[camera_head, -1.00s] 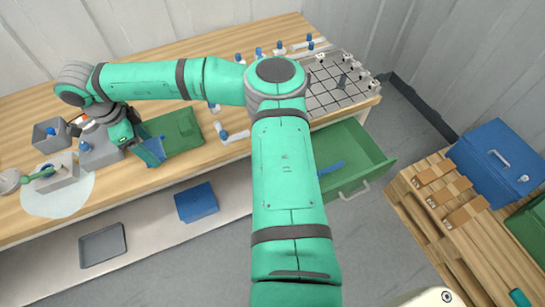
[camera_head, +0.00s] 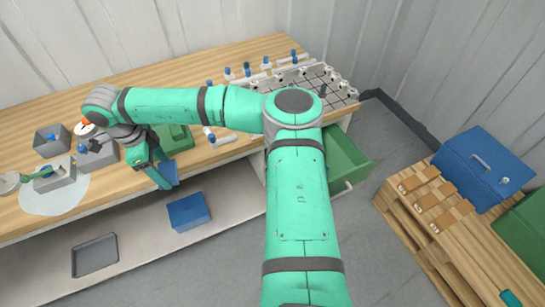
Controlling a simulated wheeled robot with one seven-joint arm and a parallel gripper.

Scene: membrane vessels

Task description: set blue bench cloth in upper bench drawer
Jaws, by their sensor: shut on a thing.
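The blue bench cloth (camera_head: 171,171) is held in my gripper (camera_head: 163,177), which is shut on it. It hangs at the front edge of the bench, in front of the green tray. Part of the cloth is hidden by the fingers. The green upper bench drawer (camera_head: 350,169) stands open at the right end of the bench, well to the right of my gripper. My arm covers its left part, so I cannot see all of its inside.
The wooden bench (camera_head: 60,102) carries a green tray (camera_head: 178,137), grey boxes and a gridded rack (camera_head: 335,93). A blue bin (camera_head: 188,212) and a dark tray (camera_head: 95,255) lie on the lower shelf. A pallet with a blue toolbox (camera_head: 480,168) stands right, across clear floor.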

